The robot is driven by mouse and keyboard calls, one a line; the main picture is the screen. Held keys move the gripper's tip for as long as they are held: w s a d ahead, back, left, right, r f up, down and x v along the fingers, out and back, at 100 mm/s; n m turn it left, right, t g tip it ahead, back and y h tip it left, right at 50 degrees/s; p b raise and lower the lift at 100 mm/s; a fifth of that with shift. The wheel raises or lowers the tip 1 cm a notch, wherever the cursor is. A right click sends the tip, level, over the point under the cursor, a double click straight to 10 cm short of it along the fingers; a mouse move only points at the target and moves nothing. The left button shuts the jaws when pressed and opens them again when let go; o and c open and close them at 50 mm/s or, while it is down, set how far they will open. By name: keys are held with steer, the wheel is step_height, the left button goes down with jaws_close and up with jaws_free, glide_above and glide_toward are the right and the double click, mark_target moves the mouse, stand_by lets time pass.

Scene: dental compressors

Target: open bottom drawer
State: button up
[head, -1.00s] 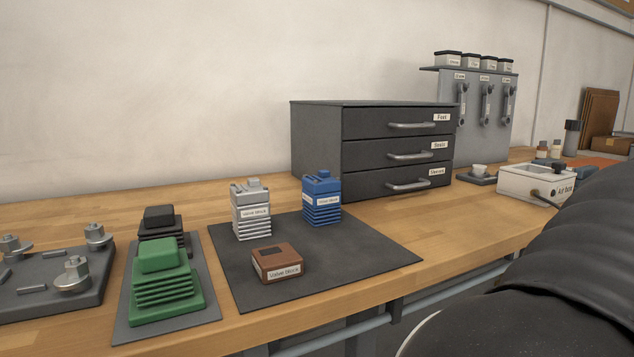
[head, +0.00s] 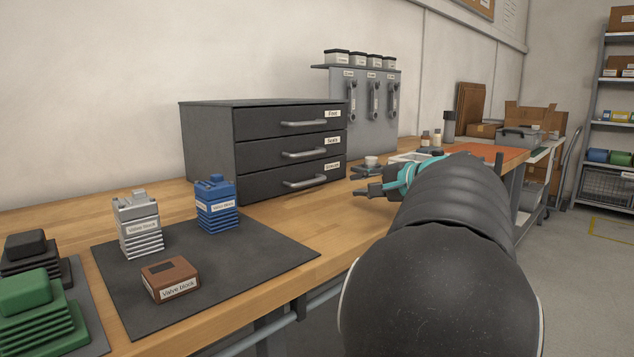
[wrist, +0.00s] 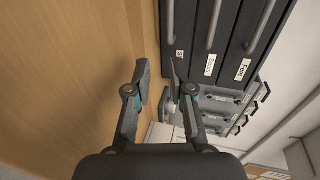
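The dark grey drawer cabinet (head: 208,150) stands on the wooden bench, and all three of its drawers are shut. The bottom drawer (head: 268,184) has a silver bar handle (head: 306,181) and a label at its right. My gripper (head: 366,192) is to the right of the cabinet, apart from the handle. In the wrist view my gripper (wrist: 160,85) has its two fingers spread with nothing between them. The bottom drawer's handle (wrist: 184,20) shows there beyond the right finger. My arm hides part of the bench.
A dark mat (head: 240,262) in front of the cabinet holds a blue valve block (head: 217,205), a silver one (head: 139,225) and a brown one (head: 171,280). A small cup (head: 371,162) stands right of the cabinet. A grey rack (head: 375,110) stands behind.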

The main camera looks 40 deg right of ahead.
mark_target(313, 181)
steer(key=shift+w+a+r+t+y, duration=0.1)
steer(key=shift+w+a+t+y, duration=0.15)
steer(key=shift+w, duration=0.3)
steer(key=shift+w+a+r+t+y, duration=0.1)
steer(key=shift+w+a+t+y, duration=0.05)
steer(key=shift+w+a, duration=0.3)
steer(key=shift+w, duration=0.4)
steer(key=p+x, duration=0.1)
steer(key=x, duration=1.2)
steer(key=shift+s, duration=0.1)
jaws_close()
